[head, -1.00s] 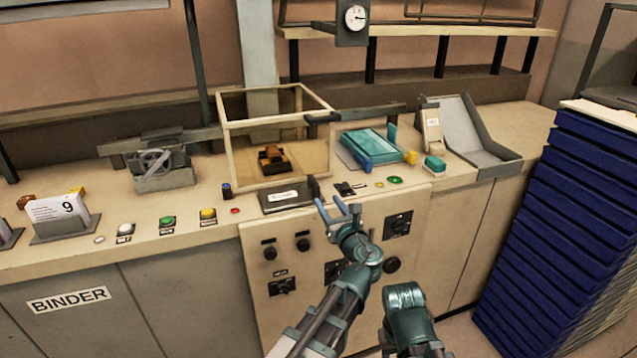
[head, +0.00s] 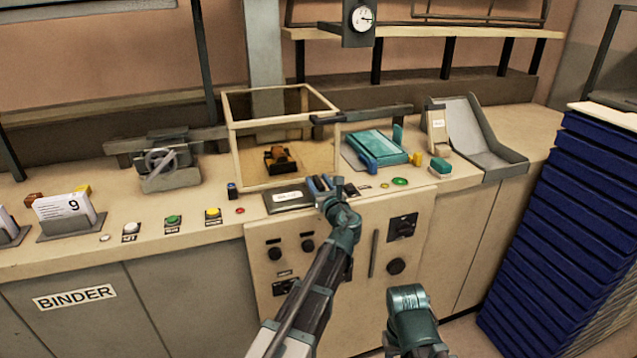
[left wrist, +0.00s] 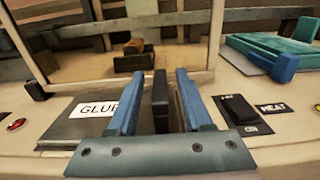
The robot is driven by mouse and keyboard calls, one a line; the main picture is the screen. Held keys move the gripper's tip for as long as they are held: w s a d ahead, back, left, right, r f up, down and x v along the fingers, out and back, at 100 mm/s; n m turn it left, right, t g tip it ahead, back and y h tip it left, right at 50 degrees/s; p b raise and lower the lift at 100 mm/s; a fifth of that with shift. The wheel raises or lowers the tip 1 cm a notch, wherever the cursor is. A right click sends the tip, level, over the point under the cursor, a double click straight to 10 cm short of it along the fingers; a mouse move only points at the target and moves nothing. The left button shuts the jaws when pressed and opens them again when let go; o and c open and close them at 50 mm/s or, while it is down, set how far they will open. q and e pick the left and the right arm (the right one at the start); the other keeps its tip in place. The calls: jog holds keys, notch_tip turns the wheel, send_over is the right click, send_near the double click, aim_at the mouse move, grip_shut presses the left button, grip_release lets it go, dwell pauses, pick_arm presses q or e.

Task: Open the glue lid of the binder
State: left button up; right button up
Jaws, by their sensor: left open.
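The glue lid (head: 283,198) is a flat dark plate on the binder's counter, in front of the clear-sided box. In the left wrist view the lid (left wrist: 75,130) carries a white "GLUE" label and lies flat. A dark upright handle (left wrist: 160,100) stands by its right end. My left gripper (head: 325,182) is at this handle. In the left wrist view the two blue fingers of the left gripper (left wrist: 157,80) are open, one on each side of the handle, with gaps showing.
The framed box (head: 232,150) stands just behind the lid. A teal block (head: 376,146) lies to the right, near a "HEAT" switch (left wrist: 240,108). Buttons, including a yellow one (head: 212,213), line the counter's front left. Blue stacked trays (head: 560,220) stand at the right.

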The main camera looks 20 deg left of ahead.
pick_arm(q)
grip_shut()
dwell(1.4)
